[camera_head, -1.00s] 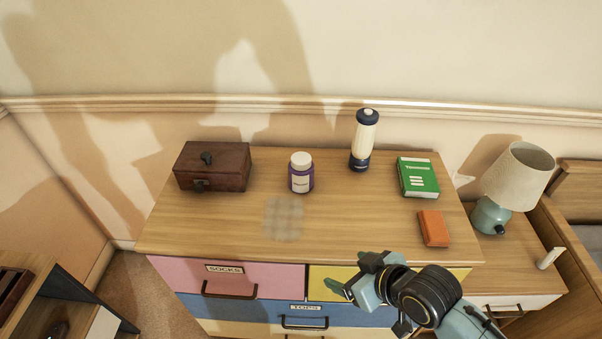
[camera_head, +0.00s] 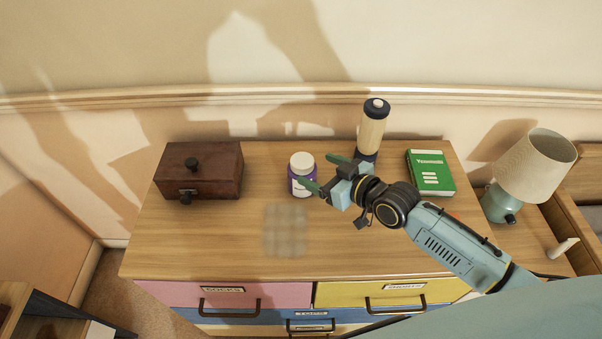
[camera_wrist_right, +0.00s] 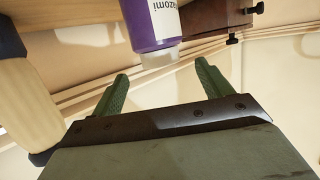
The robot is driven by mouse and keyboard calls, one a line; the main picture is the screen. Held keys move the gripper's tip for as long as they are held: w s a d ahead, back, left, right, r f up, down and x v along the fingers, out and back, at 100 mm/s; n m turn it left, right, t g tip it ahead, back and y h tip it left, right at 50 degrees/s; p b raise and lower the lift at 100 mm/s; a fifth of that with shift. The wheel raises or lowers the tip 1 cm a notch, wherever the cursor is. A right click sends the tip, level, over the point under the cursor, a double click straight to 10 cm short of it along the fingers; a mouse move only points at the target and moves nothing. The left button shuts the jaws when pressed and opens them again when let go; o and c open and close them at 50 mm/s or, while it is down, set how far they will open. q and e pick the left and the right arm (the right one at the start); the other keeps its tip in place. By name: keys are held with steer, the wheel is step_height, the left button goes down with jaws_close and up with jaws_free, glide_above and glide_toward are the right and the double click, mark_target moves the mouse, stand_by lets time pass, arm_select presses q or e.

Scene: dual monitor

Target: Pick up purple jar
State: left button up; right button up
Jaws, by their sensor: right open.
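The purple jar (camera_head: 301,177) has a white lid and a white label and stands upright on the dresser top (camera_head: 200,235). In the right wrist view the purple jar (camera_wrist_right: 155,22) appears upside down, just beyond the fingertips and roughly in line with the gap between them. My right gripper (camera_head: 321,174) is open, with its green fingers just right of the jar; one finger overlaps the jar's lower right side in the head view. The open fingers also show in the right wrist view (camera_wrist_right: 162,82), with nothing between them except part of the jar's lid near the tips. My left gripper is not in view.
A wooden box (camera_head: 215,172) is to the left and a green book (camera_head: 432,172) to the right. A table lamp (camera_head: 535,165) stands further right. The dresser's front left is clear.

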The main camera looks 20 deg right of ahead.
mark_target(311, 166)
steer(key=x, duration=0.2)
steer(key=shift+w+a+f, duration=0.1)
steer(key=shift+w+a, duration=0.05)
steer(key=shift+w, duration=0.1)
steer(key=shift+w+a+f, duration=0.1)
steer(key=shift+w+a, duration=0.05)
steer(key=shift+w, duration=0.05)
steer(key=shift+w+a+f, duration=0.2)
steer(key=shift+w+a, duration=0.1)
steer(key=shift+w, duration=0.3)
steer(key=b+x, duration=0.1)
steer(key=x, duration=0.2)
steer(key=shift+w+a+f, duration=0.1)
steer(key=shift+w+f, duration=0.05)
steer(key=shift+w, duration=0.05)
steer(key=shift+w+a, duration=0.1)
steer(key=shift+w, duration=0.05)
steer(key=shift+c, duration=0.5)
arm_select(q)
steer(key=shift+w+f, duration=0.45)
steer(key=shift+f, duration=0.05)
arm_select(e)
steer(key=c, duration=1.2)
